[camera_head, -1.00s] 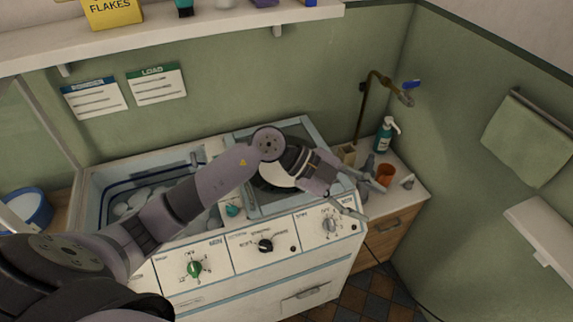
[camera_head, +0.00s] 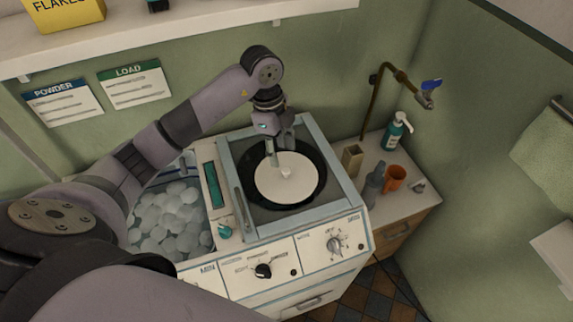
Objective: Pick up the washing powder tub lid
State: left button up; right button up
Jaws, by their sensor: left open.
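A round cream lid (camera_head: 297,183) with a small pale knob at its middle lies in the dark round opening on the right side of the washing machine. It is the only loose lid in view. My left gripper (camera_head: 281,150) hangs over the back left part of the lid, fingers pointing down, open and empty. Its fingertips are behind and left of the knob. I cannot tell whether they touch the lid. My right gripper is not in view.
The machine's left tub (camera_head: 165,225) holds white suds. A control panel with knobs (camera_head: 263,270) runs along the front. To the right, a counter (camera_head: 405,205) carries a teal pump bottle (camera_head: 396,133), an orange cup (camera_head: 395,178) and a grey bottle (camera_head: 374,182). A shelf (camera_head: 190,35) crosses above.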

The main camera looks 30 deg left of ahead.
aim_at(286, 169)
pick_arm(q)
jog(key=f+p, duration=0.1)
jog(key=d+f, duration=0.1)
jog(key=f, duration=0.1)
jog(key=shift+f+p, duration=0.3)
jog(key=shift+p, duration=0.1)
jog(key=f, duration=0.2)
jog(key=shift+w+d+f, duration=0.15)
jog(key=shift+d+f, duration=0.05)
jog(key=shift+f, duration=0.4)
jog(key=shift+c, duration=0.7)
jog(key=c, duration=0.8)
grip_shut()
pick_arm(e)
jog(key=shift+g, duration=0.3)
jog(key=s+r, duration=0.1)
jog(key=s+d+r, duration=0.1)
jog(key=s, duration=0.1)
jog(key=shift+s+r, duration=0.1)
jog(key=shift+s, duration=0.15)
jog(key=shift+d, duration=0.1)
